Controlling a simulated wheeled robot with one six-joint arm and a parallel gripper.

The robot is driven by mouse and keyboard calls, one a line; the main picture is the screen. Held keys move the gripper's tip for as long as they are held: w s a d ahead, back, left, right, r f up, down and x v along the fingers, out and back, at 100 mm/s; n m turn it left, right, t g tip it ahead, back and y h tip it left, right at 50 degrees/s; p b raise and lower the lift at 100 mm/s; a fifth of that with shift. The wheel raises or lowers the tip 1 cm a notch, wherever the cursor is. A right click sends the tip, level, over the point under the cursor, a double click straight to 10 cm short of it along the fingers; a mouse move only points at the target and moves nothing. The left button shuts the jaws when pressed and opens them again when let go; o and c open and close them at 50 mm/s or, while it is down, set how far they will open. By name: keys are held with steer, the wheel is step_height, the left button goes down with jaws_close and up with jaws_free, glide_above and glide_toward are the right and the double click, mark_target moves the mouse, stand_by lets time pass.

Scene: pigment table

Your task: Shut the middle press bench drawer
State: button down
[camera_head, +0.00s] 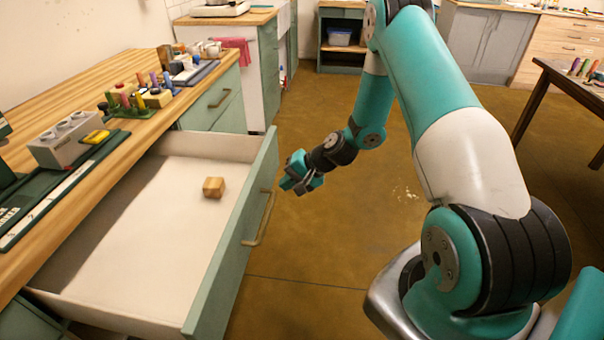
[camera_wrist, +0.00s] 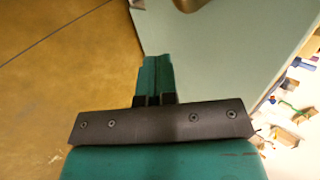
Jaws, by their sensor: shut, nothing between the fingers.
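The drawer (camera_head: 115,235) of the wooden-topped bench stands pulled far out in the head view. It has a green front panel (camera_head: 230,250) and a brass-coloured bar handle (camera_head: 262,218) on the outer face. A small wooden block (camera_head: 213,187) lies inside on the pale drawer floor. My gripper (camera_head: 288,186) is shut and empty, just right of the drawer front near its far end, beyond the handle. In the wrist view my shut fingers (camera_wrist: 155,75) point along the pale green panel (camera_wrist: 225,45). I cannot tell whether they touch it.
The bench top (camera_head: 85,80) carries a grey block with round wells (camera_head: 65,142), coloured sticks in a stand (camera_head: 125,103) and a green cutting mat (camera_head: 55,190). Brown floor (camera_head: 330,245) is clear right of the drawer. A dark table (camera_head: 560,85) stands at far right.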

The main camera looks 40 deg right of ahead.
mark_target(267, 185)
steer(key=shift+w+a+r, duration=0.2)
steer(key=shift+w+a, duration=0.85)
steer(key=shift+w, duration=0.05)
